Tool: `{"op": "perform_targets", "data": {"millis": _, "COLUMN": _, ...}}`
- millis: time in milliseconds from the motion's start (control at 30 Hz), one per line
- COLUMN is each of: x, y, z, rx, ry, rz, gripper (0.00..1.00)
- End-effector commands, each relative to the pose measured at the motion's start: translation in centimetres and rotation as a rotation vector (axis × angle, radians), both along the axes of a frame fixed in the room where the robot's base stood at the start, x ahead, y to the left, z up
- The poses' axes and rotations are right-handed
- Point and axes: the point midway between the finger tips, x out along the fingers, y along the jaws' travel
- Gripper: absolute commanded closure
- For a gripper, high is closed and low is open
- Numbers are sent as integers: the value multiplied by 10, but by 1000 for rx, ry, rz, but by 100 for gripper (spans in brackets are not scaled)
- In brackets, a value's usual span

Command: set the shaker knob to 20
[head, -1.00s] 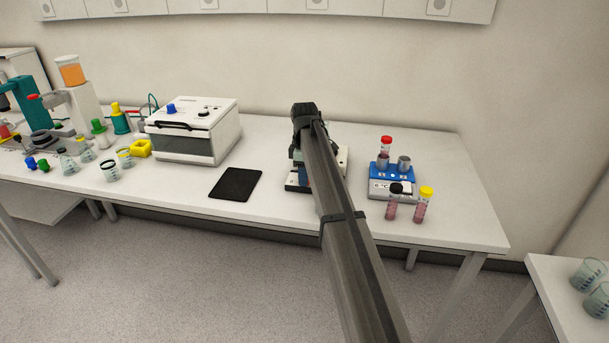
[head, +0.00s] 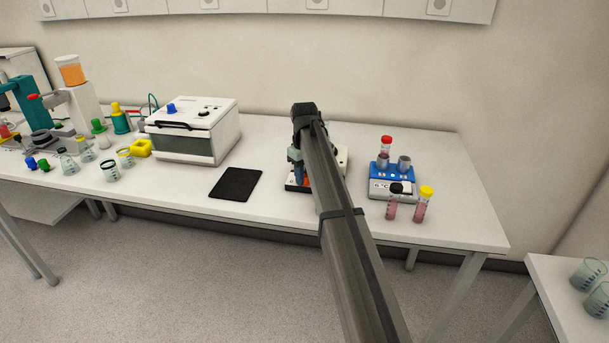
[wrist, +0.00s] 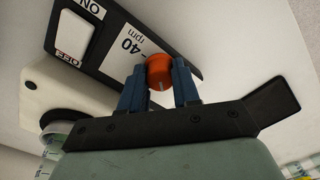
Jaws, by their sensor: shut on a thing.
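The shaker (head: 342,160) stands on the bench in the head view, mostly hidden behind my arm.
An ON/OFF switch (wrist: 73,35) is on the same panel. In the head view a black pad (head: 236,184) lies to the left of the shaker.

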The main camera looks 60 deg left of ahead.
Motion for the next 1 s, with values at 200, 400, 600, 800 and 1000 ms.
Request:
{"op": "perform_targets", "data": {"millis": 200, "x": -1, "y": 0, "z": 0, "rx": 0, "ry": 0, "rz": -206, "gripper": 99}}
{"op": "perform_targets", "data": {"millis": 400, "x": -1, "y": 0, "z": 0, "rx": 0, "ry": 0, "rz": -395, "gripper": 99}}
{"op": "perform_targets", "data": {"millis": 600, "x": -1, "y": 0, "z": 0, "rx": 0, "ry": 0, "rz": -571, "gripper": 99}}
{"op": "perform_targets", "data": {"millis": 800, "x": -1, "y": 1, "z": 0, "rx": 0, "ry": 0, "rz": -712, "gripper": 99}}
{"op": "perform_targets", "data": {"millis": 1000, "x": -1, "y": 1, "z": 0, "rx": 0, "ry": 0, "rz": -808, "gripper": 99}}
